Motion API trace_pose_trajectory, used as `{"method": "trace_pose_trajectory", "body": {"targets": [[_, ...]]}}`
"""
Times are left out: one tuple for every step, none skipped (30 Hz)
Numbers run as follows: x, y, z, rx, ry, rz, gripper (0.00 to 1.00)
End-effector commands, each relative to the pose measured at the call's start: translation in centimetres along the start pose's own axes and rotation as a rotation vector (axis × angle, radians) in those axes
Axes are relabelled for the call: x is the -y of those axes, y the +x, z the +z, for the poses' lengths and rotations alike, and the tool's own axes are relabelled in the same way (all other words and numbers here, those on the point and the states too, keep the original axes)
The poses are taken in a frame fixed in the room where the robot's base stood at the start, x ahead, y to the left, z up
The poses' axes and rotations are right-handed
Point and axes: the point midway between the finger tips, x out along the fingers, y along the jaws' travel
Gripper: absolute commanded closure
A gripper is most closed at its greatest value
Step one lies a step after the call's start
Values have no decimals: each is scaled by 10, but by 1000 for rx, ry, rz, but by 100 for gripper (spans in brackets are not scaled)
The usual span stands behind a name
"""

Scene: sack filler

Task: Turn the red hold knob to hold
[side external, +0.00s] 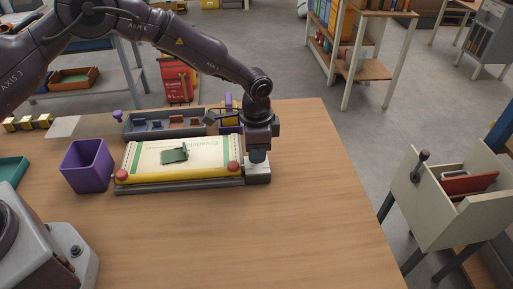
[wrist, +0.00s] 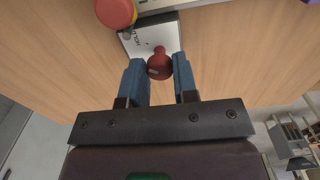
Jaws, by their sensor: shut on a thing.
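The red hold knob (wrist: 159,66) is dark red with a small neck, and sits at the edge of a white plate (wrist: 152,36) with dark lettering in the wrist view. My gripper (wrist: 157,62) has its blue fingers on either side of the knob, shut on it. In the side external view my gripper (side external: 257,155) points down over the pale block (side external: 258,173) at the right end of the sack filler and hides the knob. The lettering is only partly readable, and I cannot tell the knob's setting.
A cream sack (side external: 150,158) with a green piece (side external: 174,155) on it lies behind a yellow bar (side external: 180,180) with red ends. A purple bin (side external: 88,165) stands left, and a grey tray (side external: 165,125) behind.

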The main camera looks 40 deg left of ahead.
Motion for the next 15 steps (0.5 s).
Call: {"method": "trace_pose_trajectory", "body": {"targets": [[0, -1, 1, 4, 28, 2, 96], [0, -1, 1, 4, 44, 2, 96], [0, -1, 1, 4, 64, 2, 96], [0, -1, 1, 4, 77, 2, 96], [0, -1, 1, 4, 90, 2, 96], [0, -1, 1, 4, 104, 2, 96], [0, -1, 1, 4, 115, 2, 96], [0, -1, 1, 5, 124, 2, 96], [0, -1, 1, 4, 133, 2, 96], [0, -1, 1, 5, 140, 2, 96], [0, -1, 1, 5, 146, 2, 96], [0, -1, 1, 4, 153, 2, 96], [0, -1, 1, 5, 156, 2, 96], [0, -1, 1, 5, 159, 2, 96], [0, -1, 1, 5, 162, 2, 96]]}}
